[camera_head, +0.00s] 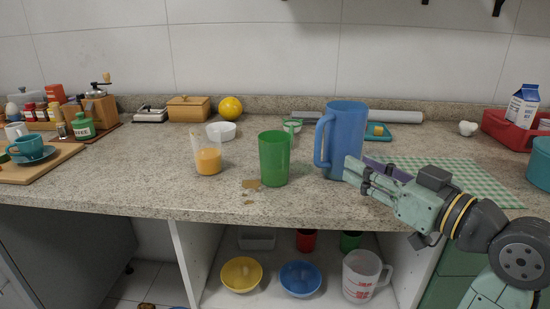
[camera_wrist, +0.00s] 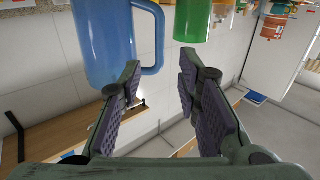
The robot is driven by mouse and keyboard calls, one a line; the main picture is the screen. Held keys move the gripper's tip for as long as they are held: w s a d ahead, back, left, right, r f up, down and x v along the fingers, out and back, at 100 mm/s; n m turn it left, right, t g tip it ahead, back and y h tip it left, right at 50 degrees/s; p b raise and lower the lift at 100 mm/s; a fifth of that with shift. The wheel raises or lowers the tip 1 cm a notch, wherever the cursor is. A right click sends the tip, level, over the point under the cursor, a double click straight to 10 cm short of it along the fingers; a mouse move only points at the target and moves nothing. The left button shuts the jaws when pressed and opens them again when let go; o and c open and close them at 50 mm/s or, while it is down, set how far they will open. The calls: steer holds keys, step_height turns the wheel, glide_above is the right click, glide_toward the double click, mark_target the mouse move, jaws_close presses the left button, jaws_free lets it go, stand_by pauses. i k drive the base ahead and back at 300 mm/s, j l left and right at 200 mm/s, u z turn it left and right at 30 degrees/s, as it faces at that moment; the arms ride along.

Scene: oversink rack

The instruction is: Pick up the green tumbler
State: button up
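The green tumbler (camera_head: 274,158) stands upright on the stone counter near its front edge, between a glass of orange juice and a blue pitcher. It also shows at the top of the wrist view (camera_wrist: 192,20), partly cut off. My gripper (camera_head: 357,173) is to the right of the tumbler, in front of the blue pitcher (camera_head: 346,140), and points left. In the wrist view my gripper (camera_wrist: 158,85) has its two fingers wide apart with nothing between them. The tumbler is beyond the fingertips, apart from them.
The pitcher also shows in the wrist view (camera_wrist: 104,40), close to one finger. The juice glass (camera_head: 208,158) stands left of the tumbler. A white bowl (camera_head: 221,131) and a green-handled strainer (camera_head: 292,126) are behind. Brown crumbs (camera_head: 250,184) lie by the tumbler's base. A checkered cloth (camera_head: 470,178) lies right.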

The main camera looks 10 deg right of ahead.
mark_target(274, 157)
steer(key=j+z, duration=0.2)
steer(key=z, duration=0.15)
steer(key=k+j+z, duration=0.1)
steer(key=z, duration=0.3)
steer(key=k+j+z, duration=0.1)
steer(key=z, duration=0.25)
steer(key=j, duration=0.1)
